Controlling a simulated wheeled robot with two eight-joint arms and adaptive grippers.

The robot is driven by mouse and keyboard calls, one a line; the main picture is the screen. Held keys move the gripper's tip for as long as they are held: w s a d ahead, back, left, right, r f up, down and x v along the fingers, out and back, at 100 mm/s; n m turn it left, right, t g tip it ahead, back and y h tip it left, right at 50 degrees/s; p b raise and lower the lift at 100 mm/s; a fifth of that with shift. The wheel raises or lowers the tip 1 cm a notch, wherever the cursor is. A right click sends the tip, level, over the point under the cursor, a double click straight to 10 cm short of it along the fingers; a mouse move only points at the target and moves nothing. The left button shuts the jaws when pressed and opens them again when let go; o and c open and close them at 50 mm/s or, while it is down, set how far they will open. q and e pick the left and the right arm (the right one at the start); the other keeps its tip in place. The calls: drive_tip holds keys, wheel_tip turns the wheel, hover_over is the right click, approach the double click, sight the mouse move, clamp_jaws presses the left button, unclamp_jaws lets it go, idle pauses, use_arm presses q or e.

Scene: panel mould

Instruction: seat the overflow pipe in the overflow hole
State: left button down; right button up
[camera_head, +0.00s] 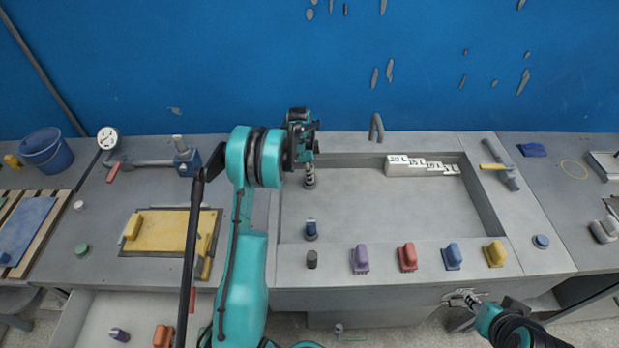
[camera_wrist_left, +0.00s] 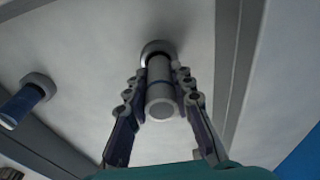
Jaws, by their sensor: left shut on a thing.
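My left gripper (camera_head: 306,152) is shut on the overflow pipe (camera_head: 310,170), a grey tube with a blue band. In the left wrist view the pipe (camera_wrist_left: 160,98) lies between both fingers of the gripper (camera_wrist_left: 162,95). Its far end overlaps a raised grey ring (camera_wrist_left: 158,47) with a dark opening, which looks like the overflow hole. The ring also shows in the head view (camera_head: 310,184), at the left of the sunken basin. I cannot tell whether the pipe's end is inside the ring or just above it. My right gripper (camera_head: 466,299) is low at the right, its fingers unclear.
A blue plug (camera_head: 311,230) stands in a second ring in front, with a dark cylinder (camera_head: 312,259) nearer the edge. Coloured blocks, including a purple one (camera_head: 360,259), line the front ledge. White stepped blocks (camera_head: 420,167) sit at the back. The basin's middle is clear.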

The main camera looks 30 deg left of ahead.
use_arm(q)
drive_tip(key=shift+f, duration=0.65)
drive_tip(key=shift+f, duration=0.1)
drive_tip(key=c, duration=1.3)
unclamp_jaws()
